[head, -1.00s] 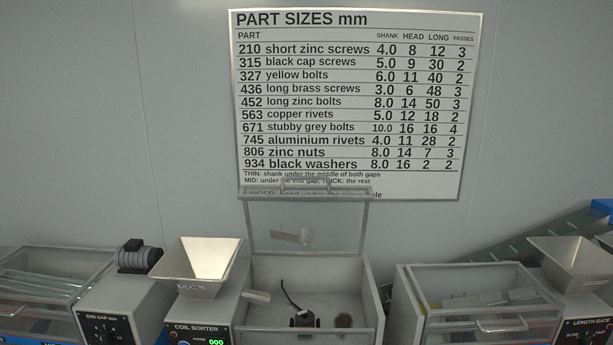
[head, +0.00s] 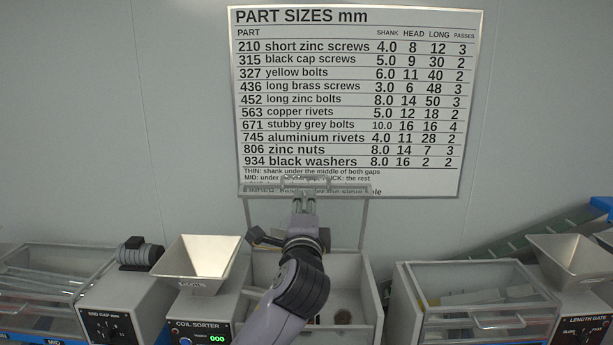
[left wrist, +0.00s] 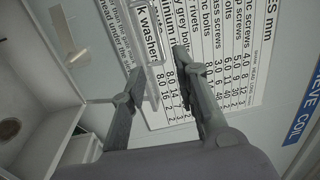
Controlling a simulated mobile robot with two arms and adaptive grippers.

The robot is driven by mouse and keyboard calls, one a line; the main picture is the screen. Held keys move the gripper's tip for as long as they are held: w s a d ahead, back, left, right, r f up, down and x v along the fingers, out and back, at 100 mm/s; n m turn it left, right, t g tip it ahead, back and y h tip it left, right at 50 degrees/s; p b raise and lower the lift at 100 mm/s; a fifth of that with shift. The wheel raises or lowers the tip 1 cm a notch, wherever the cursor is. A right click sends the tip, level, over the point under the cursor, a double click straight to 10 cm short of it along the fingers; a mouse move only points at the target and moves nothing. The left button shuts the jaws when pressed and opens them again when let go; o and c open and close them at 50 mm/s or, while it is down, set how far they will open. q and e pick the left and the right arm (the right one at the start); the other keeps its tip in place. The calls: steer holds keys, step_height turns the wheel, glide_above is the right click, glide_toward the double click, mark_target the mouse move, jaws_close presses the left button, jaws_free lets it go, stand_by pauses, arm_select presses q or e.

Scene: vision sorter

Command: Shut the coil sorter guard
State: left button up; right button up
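The coil sorter (head: 203,325) has a cream hopper and a green "000" display. Its guard (head: 345,191) is a clear panel in a grey frame, standing raised and upright behind the open bin (head: 366,300). A grey handle (head: 306,181) is on the guard's top edge. My left gripper (head: 304,197) is in front of the guard's upper part, just below the handle. In the left wrist view the gripper (left wrist: 158,65) has its fingers apart, with the handle (left wrist: 158,78) between or just beyond the tips; contact cannot be told. My arm hides part of the bin. My right gripper is not in view.
The end gap machine (head: 105,325) and a clear-lidded bin (head: 45,275) stand at left. Another bin with a shut clear lid (head: 475,277) and the length gate machine (head: 583,325) stand at right. A part sizes chart (head: 420,180) hangs on the wall behind.

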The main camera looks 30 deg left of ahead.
mark_target(307, 177)
arm_select(q)
steer(key=p+x, duration=0.5)
steer(key=x, duration=1.2)
steer(key=shift+w+p, duration=0.15)
steer(key=shift+p, duration=0.15)
steer(key=shift+c, duration=0.3)
jaws_close()
